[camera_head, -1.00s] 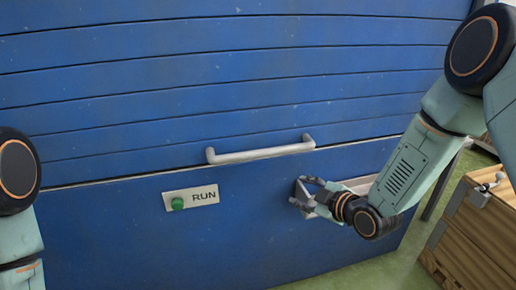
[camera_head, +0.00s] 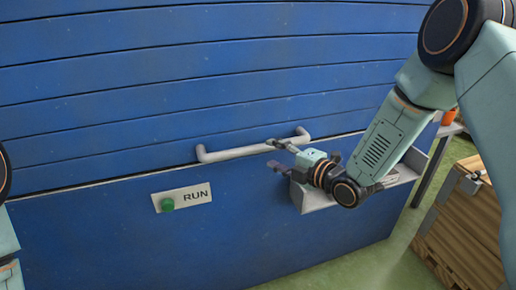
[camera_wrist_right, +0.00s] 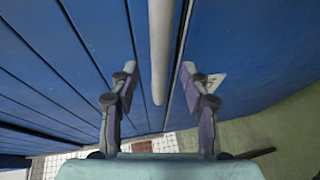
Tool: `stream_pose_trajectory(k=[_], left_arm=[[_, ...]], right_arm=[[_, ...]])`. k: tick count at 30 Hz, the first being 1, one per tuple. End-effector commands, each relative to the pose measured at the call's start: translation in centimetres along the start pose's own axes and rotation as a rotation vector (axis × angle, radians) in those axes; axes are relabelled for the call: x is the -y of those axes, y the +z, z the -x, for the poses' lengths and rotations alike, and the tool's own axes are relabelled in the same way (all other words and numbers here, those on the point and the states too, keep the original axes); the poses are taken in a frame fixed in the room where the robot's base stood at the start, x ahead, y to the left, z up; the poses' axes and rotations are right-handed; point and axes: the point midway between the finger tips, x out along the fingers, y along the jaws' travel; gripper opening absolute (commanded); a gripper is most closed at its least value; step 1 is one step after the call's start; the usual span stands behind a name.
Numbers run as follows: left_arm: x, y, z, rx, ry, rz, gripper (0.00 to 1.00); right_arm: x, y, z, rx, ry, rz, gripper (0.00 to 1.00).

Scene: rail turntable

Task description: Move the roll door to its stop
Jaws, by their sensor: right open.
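The blue roll door (camera_head: 200,90) has horizontal slats and fills the upper part of the head view. Its pale grey bar handle (camera_head: 235,152) runs across the lowest slat, just above the seam with the blue lower panel (camera_head: 250,215). My right gripper (camera_head: 303,152) is open near the right end of the handle. In the right wrist view the handle (camera_wrist_right: 160,45) runs between the two spread fingers of the right gripper (camera_wrist_right: 159,72), and I see no finger closed on it. My left gripper is out of view; only part of my left arm shows at the left edge.
A RUN plate (camera_head: 183,198) with a green button (camera_head: 168,204) is on the lower panel, left of my right gripper. A grey tray (camera_head: 318,199) sticks out below my right forearm. A wooden crate (camera_head: 460,235) stands on the floor at the right.

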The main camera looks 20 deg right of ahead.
Motion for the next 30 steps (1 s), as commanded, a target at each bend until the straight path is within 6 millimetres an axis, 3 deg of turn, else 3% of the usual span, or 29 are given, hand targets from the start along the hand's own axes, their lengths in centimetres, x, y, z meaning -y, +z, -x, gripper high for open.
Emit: stream_pose_trajectory(k=[6, 12, 24, 30], left_arm=[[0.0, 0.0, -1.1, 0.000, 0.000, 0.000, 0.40], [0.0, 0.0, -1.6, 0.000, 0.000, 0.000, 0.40], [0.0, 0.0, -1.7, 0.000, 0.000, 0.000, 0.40], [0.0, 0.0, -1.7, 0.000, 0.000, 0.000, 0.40]], right_arm=[[0.2, -0.2, -3.7, -0.004, 0.000, 0.004, 0.47], [0.1, -0.1, -6.2, -0.003, 0.000, 0.001, 0.47], [0.0, -0.1, -7.1, -0.002, -0.001, -0.002, 0.47], [0.0, -0.1, -7.0, -0.002, -0.001, -0.002, 0.30]])
